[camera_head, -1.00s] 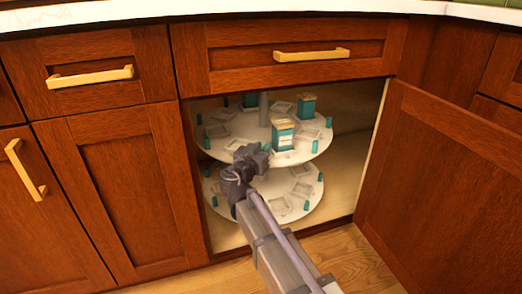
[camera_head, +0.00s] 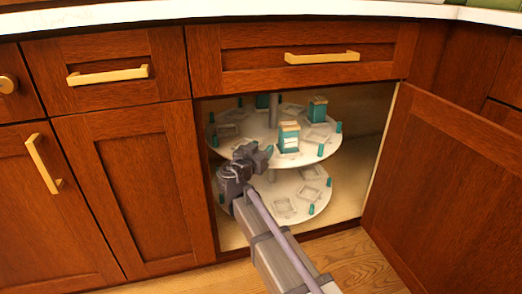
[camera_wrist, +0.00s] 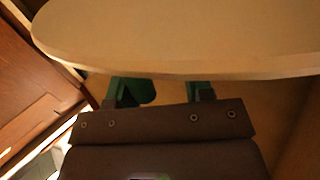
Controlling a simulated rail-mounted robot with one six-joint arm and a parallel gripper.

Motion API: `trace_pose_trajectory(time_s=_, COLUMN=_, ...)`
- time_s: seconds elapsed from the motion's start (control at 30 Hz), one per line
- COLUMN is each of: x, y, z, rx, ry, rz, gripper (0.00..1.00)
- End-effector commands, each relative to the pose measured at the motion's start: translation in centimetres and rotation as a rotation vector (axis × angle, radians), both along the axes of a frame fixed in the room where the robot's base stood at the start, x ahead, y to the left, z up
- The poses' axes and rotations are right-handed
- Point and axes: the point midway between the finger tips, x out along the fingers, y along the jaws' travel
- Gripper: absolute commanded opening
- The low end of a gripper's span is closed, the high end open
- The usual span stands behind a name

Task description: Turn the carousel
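The carousel is a pair of round white shelves on a grey post inside the open corner cabinet. Its upper shelf (camera_head: 240,147) carries two teal and tan boxes, one near the front (camera_head: 289,137) and one further right (camera_head: 317,109). Its lower shelf (camera_head: 283,207) shows square frames and teal pegs. My gripper (camera_head: 262,153) is at the front left of the carousel, by the upper shelf's front rim, and covers part of both shelves. In the wrist view a shelf rim (camera_wrist: 190,70) crosses above my gripper (camera_wrist: 165,92). Its two green-dark fingers stand apart with nothing visible between them. Contact cannot be told.
The cabinet door (camera_head: 445,190) stands open on the right. Closed drawers and doors with brass handles (camera_head: 108,75) flank the opening on the left and above. A white countertop (camera_head: 250,15) runs above. Wooden floor (camera_head: 350,262) lies in front.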

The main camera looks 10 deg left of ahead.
Motion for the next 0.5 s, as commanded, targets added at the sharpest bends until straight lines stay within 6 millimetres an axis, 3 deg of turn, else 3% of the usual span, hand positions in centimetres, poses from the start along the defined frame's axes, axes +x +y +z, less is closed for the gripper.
trace_pose_trajectory(time_s=0.17, x=-0.2, y=0.1, z=0.0, rx=0.000, ry=0.000, rz=0.001, gripper=0.46)
trace_pose_trajectory(time_s=0.27, x=-1.2, y=0.5, z=0.0, rx=0.000, ry=0.000, rz=0.002, gripper=0.46)
trace_pose_trajectory(time_s=0.5, x=-6.7, y=2.6, z=0.0, rx=0.000, ry=0.000, rz=0.004, gripper=0.46)
